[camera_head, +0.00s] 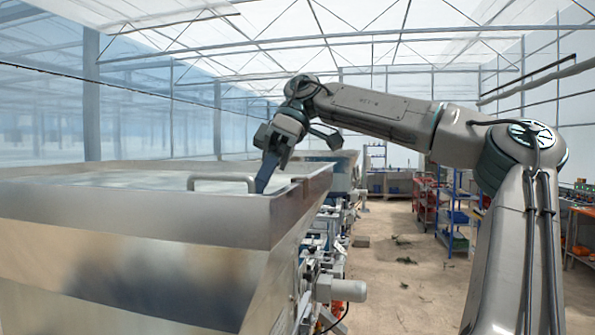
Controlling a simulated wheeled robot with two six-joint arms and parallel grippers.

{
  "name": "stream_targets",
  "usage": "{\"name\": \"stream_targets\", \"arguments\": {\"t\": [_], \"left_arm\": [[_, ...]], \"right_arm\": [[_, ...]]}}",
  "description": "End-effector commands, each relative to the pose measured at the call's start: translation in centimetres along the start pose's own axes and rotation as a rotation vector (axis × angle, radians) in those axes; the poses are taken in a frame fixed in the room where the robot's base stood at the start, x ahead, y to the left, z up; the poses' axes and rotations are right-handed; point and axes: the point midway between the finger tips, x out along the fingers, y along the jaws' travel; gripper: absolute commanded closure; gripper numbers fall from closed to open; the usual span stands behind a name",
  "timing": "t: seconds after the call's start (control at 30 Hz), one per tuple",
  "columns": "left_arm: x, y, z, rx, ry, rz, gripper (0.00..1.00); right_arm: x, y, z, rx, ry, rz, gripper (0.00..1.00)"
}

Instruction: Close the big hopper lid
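The big hopper (130,275) is a large metal bin filling the lower left. The hopper lid (110,181) shows as a pale, nearly flat panel across its top; I cannot tell whether it is fully seated. A bar handle (222,178) stands up near the front right of the top. My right gripper (265,178) reaches in from the right, pointing down over the hopper's right part, just right of and behind the handle. Its fingers overlap each other in view, so their opening and any contact are unclear. My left gripper is not in view.
Machinery with a motor (340,289) runs along the hopper's right side. A sandy aisle (400,280) is open to the right, with red shelves (425,200) and blue shelves (455,225) beyond.

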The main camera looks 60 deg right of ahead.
Motion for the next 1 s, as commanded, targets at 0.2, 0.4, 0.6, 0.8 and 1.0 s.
{"name": "stream_targets", "arguments": {"t": [0.2, 0.4, 0.6, 0.8, 1.0], "left_arm": [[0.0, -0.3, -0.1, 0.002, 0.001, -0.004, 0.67], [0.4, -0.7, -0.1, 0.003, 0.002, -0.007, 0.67], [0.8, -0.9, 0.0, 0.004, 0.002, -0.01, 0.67], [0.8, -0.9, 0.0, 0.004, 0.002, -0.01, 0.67], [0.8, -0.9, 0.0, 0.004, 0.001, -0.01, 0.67]], "right_arm": [[-0.1, -0.1, 0.0, -0.001, 0.001, -0.004, 1.0], [-2.0, 0.1, 0.0, 0.003, 0.002, -0.001, 1.0], [-5.8, 0.3, 0.1, 0.002, 0.003, -0.001, 1.0], [-9.1, 0.4, 0.1, 0.003, 0.003, -0.004, 1.0], [-10.7, 0.4, 0.2, 0.001, 0.003, -0.007, 1.0]]}}
